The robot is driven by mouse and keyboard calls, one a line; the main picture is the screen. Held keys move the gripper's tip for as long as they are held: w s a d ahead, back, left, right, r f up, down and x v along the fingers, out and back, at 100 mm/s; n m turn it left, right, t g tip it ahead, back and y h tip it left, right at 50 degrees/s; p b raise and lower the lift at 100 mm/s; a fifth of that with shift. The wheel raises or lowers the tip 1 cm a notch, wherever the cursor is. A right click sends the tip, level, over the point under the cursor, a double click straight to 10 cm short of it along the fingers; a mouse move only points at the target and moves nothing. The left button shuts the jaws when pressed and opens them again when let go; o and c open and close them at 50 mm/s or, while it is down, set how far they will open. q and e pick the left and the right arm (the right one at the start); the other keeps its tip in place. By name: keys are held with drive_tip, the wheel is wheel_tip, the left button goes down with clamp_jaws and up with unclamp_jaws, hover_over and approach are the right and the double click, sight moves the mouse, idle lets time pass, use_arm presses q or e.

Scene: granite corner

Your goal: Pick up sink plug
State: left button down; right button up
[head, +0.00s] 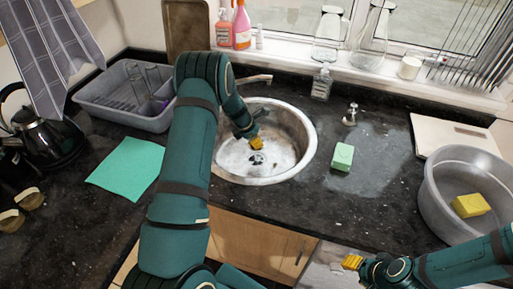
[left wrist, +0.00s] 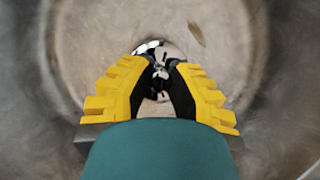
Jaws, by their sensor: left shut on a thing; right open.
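The sink plug (left wrist: 160,72) is a small shiny metal piece at the bottom of the round metal sink (head: 303,128). In the left wrist view its top sits between my left fingertips, and the fingers partly cover it. In the head view, only a small dark and silver patch (head: 257,158) shows just below the fingers, at the drain. My left gripper (head: 256,143) reaches down into the sink, its yellow-backed fingers (left wrist: 161,64) shut on the plug. I cannot tell whether the plug is clear of the drain. My right gripper (head: 352,262) is open and empty near the counter's front edge.
A green sponge (head: 342,157) and a small metal fitting (head: 350,114) are right of the sink. A grey basin (head: 437,207) holds a yellow sponge (head: 470,204). A teal cloth (head: 127,168) and a dish rack (head: 125,98) are left. The faucet (head: 254,79) is behind.

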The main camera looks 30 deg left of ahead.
use_arm(q)
drive_tip(key=shift+r, duration=0.6)
drive_tip(key=shift+r+p, duration=3.75)
drive_tip(key=shift+p, duration=0.25)
wheel_tip(320, 180, up, 3)
drive_tip(key=shift+f+b, duration=0.2)
drive_tip(key=shift+b, duration=0.1)
